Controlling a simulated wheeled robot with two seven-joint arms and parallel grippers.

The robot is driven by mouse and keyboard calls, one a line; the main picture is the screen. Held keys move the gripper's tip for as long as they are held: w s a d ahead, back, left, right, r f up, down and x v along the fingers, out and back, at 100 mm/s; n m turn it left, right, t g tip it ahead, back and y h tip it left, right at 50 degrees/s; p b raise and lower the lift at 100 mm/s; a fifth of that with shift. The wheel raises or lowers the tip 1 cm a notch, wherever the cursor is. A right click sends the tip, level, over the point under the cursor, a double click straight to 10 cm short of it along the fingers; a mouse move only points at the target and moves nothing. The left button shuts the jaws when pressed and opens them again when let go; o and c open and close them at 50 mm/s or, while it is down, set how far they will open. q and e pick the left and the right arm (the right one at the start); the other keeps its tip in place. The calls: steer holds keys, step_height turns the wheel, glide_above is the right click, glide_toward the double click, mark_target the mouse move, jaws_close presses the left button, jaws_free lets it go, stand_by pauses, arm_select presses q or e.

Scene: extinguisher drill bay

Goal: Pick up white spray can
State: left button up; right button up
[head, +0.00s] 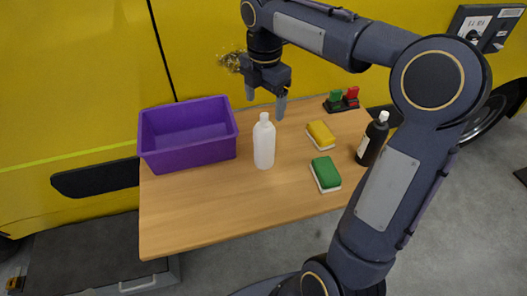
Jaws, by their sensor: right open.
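The white spray can (264,146), a white bottle-like container with a narrow top, stands upright near the middle of the wooden table. My right gripper (266,103) is open and empty, pointing down. In the head view its fingers show just above and behind the can's top, one finger to the left and one to the right. I cannot tell how far apart the can and the fingers are in depth. My left gripper is not in view.
On the wooden table (215,215) stand a purple bin (190,157) at left, yellow sponge (321,135), green sponge (326,174), dark bottle (371,140) and a small rack (342,101) with green and red items. A yellow vehicle (70,80) stands behind. The table's front left is clear.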

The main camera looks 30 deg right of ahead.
mark_target(264, 114)
step_height(264, 114, down, 8)
steer(key=shift+w+r, duration=0.1)
steer(key=shift+r, duration=0.05)
stand_by(0.3)
steer(key=shift+c, duration=0.3)
steer(key=c, duration=1.6)
steer(key=shift+r, duration=0.15)
